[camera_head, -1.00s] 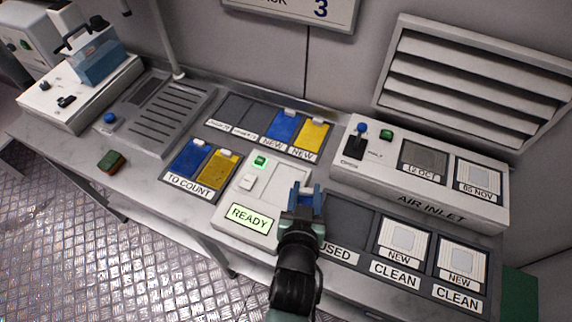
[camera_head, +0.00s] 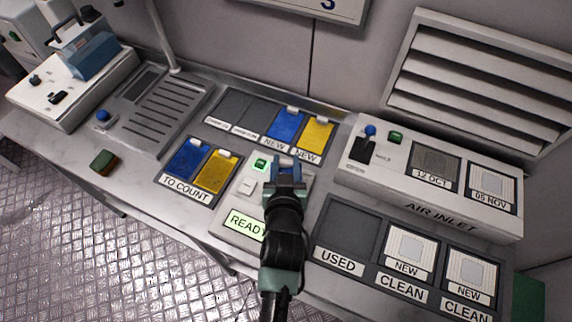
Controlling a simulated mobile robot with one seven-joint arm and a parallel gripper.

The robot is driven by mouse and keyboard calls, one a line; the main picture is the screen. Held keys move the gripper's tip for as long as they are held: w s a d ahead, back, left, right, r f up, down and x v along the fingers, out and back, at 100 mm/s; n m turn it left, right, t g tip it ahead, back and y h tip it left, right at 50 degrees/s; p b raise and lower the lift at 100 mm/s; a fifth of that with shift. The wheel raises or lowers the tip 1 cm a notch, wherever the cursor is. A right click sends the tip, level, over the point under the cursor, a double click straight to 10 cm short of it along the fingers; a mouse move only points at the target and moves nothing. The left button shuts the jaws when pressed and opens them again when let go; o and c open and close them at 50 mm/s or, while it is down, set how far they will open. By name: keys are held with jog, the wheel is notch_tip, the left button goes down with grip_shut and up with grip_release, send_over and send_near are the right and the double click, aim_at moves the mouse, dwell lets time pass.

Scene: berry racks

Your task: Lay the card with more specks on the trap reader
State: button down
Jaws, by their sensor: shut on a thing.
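The trap reader (camera_head: 235,206) is a white box with a lit READY display (camera_head: 244,223), a green button (camera_head: 260,164) and a pale button. The TO COUNT tray (camera_head: 198,200) holds a blue card (camera_head: 187,161) and a yellow card (camera_head: 215,174), side by side with white tabs. Specks on them are too small to compare. My gripper (camera_head: 286,171) is over the upper right part of the reader, with blue at its fingertips. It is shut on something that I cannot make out. My arm and gripper hide much of the reader's right side.
Behind the reader, a tray (camera_head: 236,103) holds a blue and a yellow NEW card and two grey slots. The AIR INLET box (camera_head: 440,199) stands at right, behind a tray with an empty USED slot (camera_head: 345,221) and CLEAN filters. A green-brown sponge (camera_head: 104,161) lies at left.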

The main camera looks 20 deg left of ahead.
jog(key=shift+f, duration=0.45)
jog(key=shift+f+b, duration=0.35)
jog(key=shift+f, duration=0.05)
jog(key=shift+s+f, duration=0.2)
jog(key=shift+f, duration=0.05)
jog(key=c, duration=0.5)
grip_release()
jog(key=shift+f, duration=0.15)
jog(key=shift+r, duration=0.25)
jog(key=v, duration=0.6)
jog(key=r+v, duration=0.1)
jog(key=v, duration=0.5)
jog(key=shift+w+r+p, duration=0.1)
jog(key=shift+w+p, duration=0.15)
jog(key=shift+p, duration=0.1)
